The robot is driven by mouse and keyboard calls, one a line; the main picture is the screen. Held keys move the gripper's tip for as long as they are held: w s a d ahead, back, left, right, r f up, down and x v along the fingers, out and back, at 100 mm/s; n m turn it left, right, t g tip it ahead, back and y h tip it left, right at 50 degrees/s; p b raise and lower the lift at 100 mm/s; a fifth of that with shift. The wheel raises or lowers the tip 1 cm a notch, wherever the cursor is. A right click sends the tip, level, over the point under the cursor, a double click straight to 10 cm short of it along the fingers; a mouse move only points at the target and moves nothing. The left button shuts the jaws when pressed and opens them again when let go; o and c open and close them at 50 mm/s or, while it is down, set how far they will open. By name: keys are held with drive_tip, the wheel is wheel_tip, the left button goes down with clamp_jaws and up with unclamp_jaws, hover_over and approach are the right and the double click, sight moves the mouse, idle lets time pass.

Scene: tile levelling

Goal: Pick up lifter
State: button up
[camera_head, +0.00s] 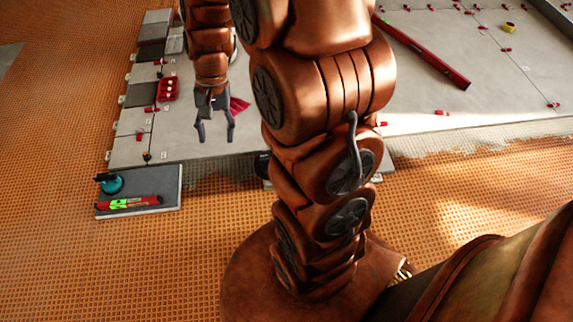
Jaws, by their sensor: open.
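The lifter looks to be the teal, round suction cup with a dark handle (112,184), at the left of the head view. It rests on the back left of a grey tile (170,185). My gripper (216,136) hangs over the pale tiles, up and to the right of the lifter and well apart from it. Its two fingers are spread, with nothing between them. The lifter is not hidden by my arm.
A red and green spirit level (130,203) lies just in front of the lifter on the same tile. A red tray (167,89) and dark red item (239,105) lie near my gripper. A long red bar (427,54) and yellow roll (508,27) lie at right.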

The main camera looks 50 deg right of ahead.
drive_tip(key=w+d+f+m+t+y+b, duration=0.1)
drive_tip(key=w+d+f+m+b, duration=0.2)
drive_tip(key=w+d+f+m, duration=0.65)
drive_tip(key=w+d+f+n+t+b, duration=0.1)
drive_tip(key=w+d+f+b, duration=0.15)
drive_tip(key=d+f, duration=0.8)
drive_tip(key=s+d+f+m+b, duration=0.1)
drive_tip(key=d+f+m+b, duration=0.1)
drive_tip(key=f, duration=0.7)
drive_tip(key=s+d+f+m+t+b, duration=0.1)
drive_tip(key=d+f+m+b, duration=0.1)
drive_tip(key=d+f+m, duration=0.2)
drive_tip(key=s+d+f+m+t+b, duration=0.1)
drive_tip(key=d+f+m+b, duration=0.1)
drive_tip(key=d+f, duration=0.6)
drive_tip(key=shift+s+d+f+m+h, duration=0.1)
drive_tip(key=shift+s+f+m, duration=0.05)
drive_tip(key=shift+f, duration=1.05)
drive_tip(key=shift+s+f+m+h, duration=0.1)
drive_tip(key=shift+f+m, duration=0.05)
drive_tip(key=shift+f, duration=1.05)
drive_tip(key=shift+s+d+f+m+h, duration=0.1)
drive_tip(key=shift+s+f+m, duration=0.05)
drive_tip(key=shift+f, duration=1.05)
drive_tip(key=shift+s+f, duration=0.1)
drive_tip(key=shift+f, duration=0.25)
drive_tip(key=shift+b+x, duration=1.65)
drive_tip(key=shift+x, duration=2.1)
drive_tip(key=shift+r, duration=0.1)
drive_tip(key=shift+f, duration=0.3)
